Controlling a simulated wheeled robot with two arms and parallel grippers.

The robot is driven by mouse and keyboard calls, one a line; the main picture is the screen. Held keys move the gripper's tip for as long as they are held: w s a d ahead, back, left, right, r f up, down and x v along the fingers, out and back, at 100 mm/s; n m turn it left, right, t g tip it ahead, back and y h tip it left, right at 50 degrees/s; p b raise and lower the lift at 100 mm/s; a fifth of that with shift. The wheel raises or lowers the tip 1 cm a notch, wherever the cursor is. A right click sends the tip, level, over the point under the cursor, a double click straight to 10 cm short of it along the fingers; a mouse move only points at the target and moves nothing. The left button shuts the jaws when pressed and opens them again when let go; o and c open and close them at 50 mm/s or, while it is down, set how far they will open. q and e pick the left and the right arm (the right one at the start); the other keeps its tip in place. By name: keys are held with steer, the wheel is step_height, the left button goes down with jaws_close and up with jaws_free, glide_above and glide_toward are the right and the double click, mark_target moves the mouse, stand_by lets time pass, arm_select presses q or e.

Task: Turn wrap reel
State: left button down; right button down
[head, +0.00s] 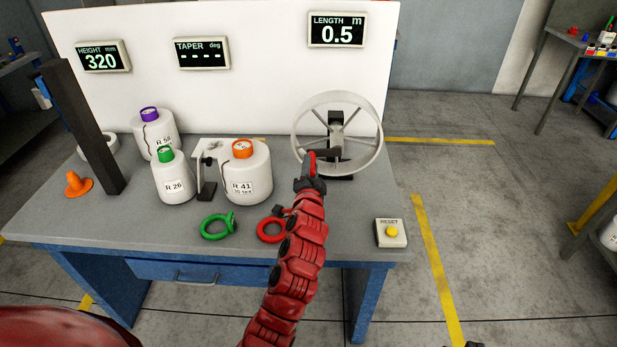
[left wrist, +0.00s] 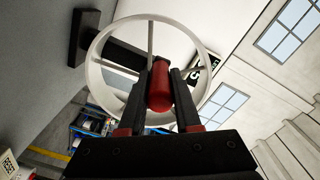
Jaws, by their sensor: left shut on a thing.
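The wrap reel (head: 365,146) is a pale spoked wheel on a black stand at the back right of the table. It also shows in the left wrist view (left wrist: 93,70). My left gripper (head: 313,168) is at the reel's lower left rim. Its two black fingers are shut on the reel's red handle (left wrist: 159,88). The length display (head: 337,30) above the reel reads 0.5 m. Of my right arm, at most a dark sliver shows at the bottom edge of the head view, too little to tell its state.
White bobbins stand left of the reel, the nearest (head: 249,178) marked R 41. A green ring (head: 217,227) and a red ring (head: 271,230) lie at the table's front. A reset box (head: 391,232) sits at the front right corner. A dark post (head: 85,130) stands left.

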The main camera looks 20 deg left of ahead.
arm_select(q)
step_height(320, 180, up, 2)
steer(key=m+p, duration=0.1)
steer(key=m, duration=0.2)
steer(key=shift+d+r+p, duration=0.1)
steer(key=shift+d+p, duration=0.05)
steer(key=shift+p, duration=0.25)
steer(key=r+m+p, duration=0.1)
steer(key=m, duration=0.1)
steer(key=d+r+m+p, duration=0.1)
steer(key=m, duration=0.1)
steer(key=shift+w+r+p, duration=0.15)
steer(key=shift+r+p, duration=0.1)
steer(key=shift+p, duration=0.15)
steer(key=shift+w+d+r+m+p, duration=0.1)
steer(key=shift+d+r+m+p, duration=0.3)
steer(key=shift+m, duration=0.5)
steer(key=shift+w+d+r+m+p, duration=0.1)
steer(key=shift+d+r+m+p, duration=0.3)
steer(key=shift+m, duration=0.5)
steer(key=shift+w+d+r+m+p, duration=0.1)
steer(key=shift+d+r+m+p, duration=0.15)
steer(key=shift+m+p, duration=0.5)
steer(key=shift+f+m, duration=0.1)
steer(key=shift+m, duration=0.15)
steer(key=c, duration=0.6)
jaws_free()
